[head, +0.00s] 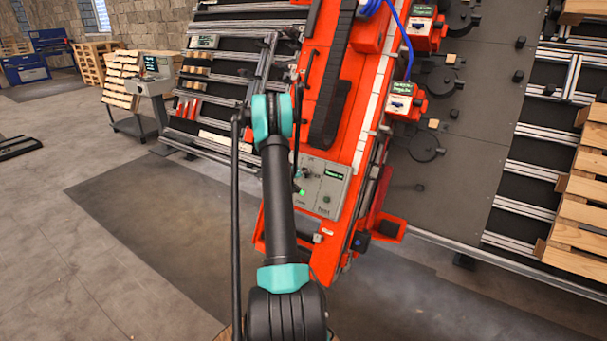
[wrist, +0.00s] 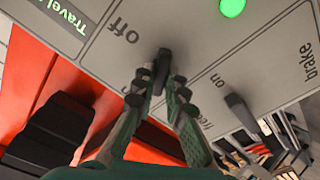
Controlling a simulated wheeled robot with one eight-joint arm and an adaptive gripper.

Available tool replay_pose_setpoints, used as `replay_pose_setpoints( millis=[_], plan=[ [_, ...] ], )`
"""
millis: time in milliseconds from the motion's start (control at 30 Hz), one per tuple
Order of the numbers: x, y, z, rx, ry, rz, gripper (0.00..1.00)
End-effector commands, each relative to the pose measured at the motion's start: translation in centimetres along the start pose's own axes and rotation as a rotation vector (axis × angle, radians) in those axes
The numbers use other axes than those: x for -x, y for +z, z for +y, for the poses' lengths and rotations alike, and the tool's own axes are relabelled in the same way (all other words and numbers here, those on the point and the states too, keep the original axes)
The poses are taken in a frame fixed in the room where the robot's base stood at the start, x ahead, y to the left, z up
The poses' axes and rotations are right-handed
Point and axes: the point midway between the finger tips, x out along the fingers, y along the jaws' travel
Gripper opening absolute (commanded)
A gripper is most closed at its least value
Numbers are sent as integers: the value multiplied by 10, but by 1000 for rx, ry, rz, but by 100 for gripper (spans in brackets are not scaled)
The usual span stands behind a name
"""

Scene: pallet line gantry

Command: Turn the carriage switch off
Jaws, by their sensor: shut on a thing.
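The grey control panel (wrist: 190,30) fills much of the wrist view. It also shows in the head view on the orange carriage (head: 335,190), beside my arm. A dark switch lever (wrist: 163,58) stands on the panel, with the word "off" printed to its upper left. My gripper (wrist: 160,84) is shut on this lever, one finger on each side. The fingers hide the lever's base and part of the lettering near it, so I cannot tell its exact setting. In the head view my arm hides most of the gripper.
A second dark lever (wrist: 241,112) stands close to the right, near the words "free" and "brake". A green lamp (wrist: 232,7) is lit. A display (wrist: 62,20) reads "Travel". Wooden pallets (head: 580,200) lie at the far right.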

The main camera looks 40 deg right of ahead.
Motion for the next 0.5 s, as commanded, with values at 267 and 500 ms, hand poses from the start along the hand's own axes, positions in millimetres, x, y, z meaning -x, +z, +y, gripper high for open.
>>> replay_pose_setpoints(
  millis=[267, 500],
  plan=[
    [0, 0, -1, 261, -25, -1, 0],
    [0, 0, -2, 487, -48, 0, 0]
  ],
)
